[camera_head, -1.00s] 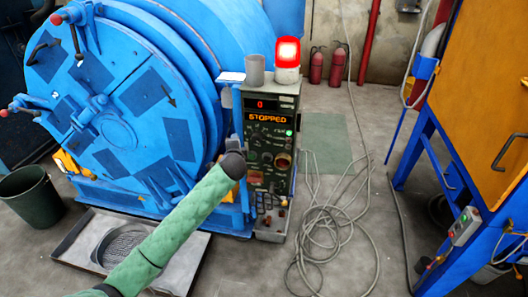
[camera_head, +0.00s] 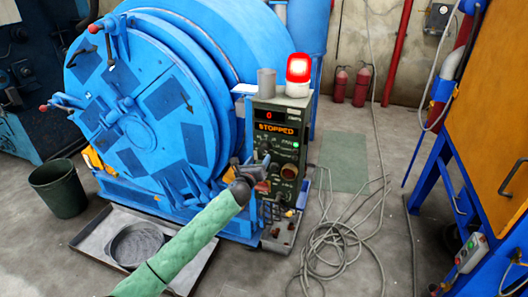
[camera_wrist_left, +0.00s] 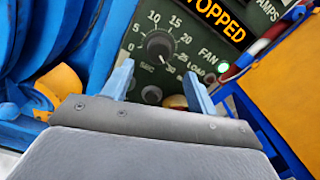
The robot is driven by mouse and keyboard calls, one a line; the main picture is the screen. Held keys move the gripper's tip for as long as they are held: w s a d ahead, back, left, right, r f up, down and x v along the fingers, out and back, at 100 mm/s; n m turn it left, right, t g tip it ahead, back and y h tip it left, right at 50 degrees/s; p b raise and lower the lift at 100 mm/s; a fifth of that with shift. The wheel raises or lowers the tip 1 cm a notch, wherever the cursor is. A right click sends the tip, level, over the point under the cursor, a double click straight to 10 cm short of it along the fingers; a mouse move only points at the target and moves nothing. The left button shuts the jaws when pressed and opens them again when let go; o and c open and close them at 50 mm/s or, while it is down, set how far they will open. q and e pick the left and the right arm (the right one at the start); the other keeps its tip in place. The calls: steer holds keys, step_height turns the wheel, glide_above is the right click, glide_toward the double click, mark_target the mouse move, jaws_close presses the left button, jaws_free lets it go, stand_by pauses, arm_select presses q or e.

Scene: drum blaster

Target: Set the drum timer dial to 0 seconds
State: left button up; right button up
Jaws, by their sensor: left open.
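The drum timer dial (camera_wrist_left: 160,44) is a round black knob on a dark green panel, with numbers around it in the left wrist view. Its pointer mark seems to face the lower right, toward the high end of the scale. The control panel (camera_head: 268,143) stands right of the blue drum in the head view, its displays reading 0 and STOPPED. My left gripper (camera_wrist_left: 158,88) is open, with a finger on each side below the dial and nothing between them. In the head view it is at the panel's left front (camera_head: 254,168). I cannot tell whether it touches the panel. My right gripper is not in view.
A lit red beacon (camera_head: 298,72) and a grey cup (camera_head: 266,82) stand on the panel's top. The blue drum (camera_head: 150,110) is close on the left. Loose cable (camera_head: 340,235) lies on the floor to the right. An orange cabinet (camera_head: 490,110) stands farther right.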

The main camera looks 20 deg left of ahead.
mark_target(264, 150)
arm_select(q)
steer(key=w+p, duration=0.1)
steer(key=w, duration=0.5)
steer(key=shift+w, duration=0.7)
steer(key=c, duration=1)
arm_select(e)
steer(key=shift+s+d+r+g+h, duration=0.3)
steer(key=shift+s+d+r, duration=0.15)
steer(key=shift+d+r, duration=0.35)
